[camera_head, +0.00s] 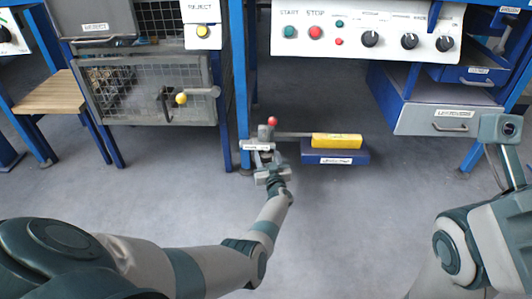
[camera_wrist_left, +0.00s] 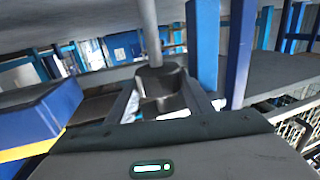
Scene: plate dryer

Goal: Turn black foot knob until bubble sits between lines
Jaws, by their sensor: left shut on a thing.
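My left gripper (camera_head: 268,170) is low near the floor, at the foot of the blue table leg. In the left wrist view its fingers are shut on a black knob (camera_wrist_left: 160,88) under a grey rod (camera_wrist_left: 149,30). In the head view the gripper hides the knob. A yellow bar (camera_head: 337,140), which looks like a level, lies on a labelled blue block (camera_head: 335,156) to the right of the gripper. The bubble and its lines are too small to read. My right arm is at the right edge; its gripper is not in view.
A red-balled lever and bracket (camera_head: 271,122) stand just beyond the left gripper. A control panel (camera_head: 367,28) with knobs hangs above. A wire-mesh bin (camera_head: 150,92) is at left, a labelled drawer (camera_head: 447,121) at right. The floor in front is clear.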

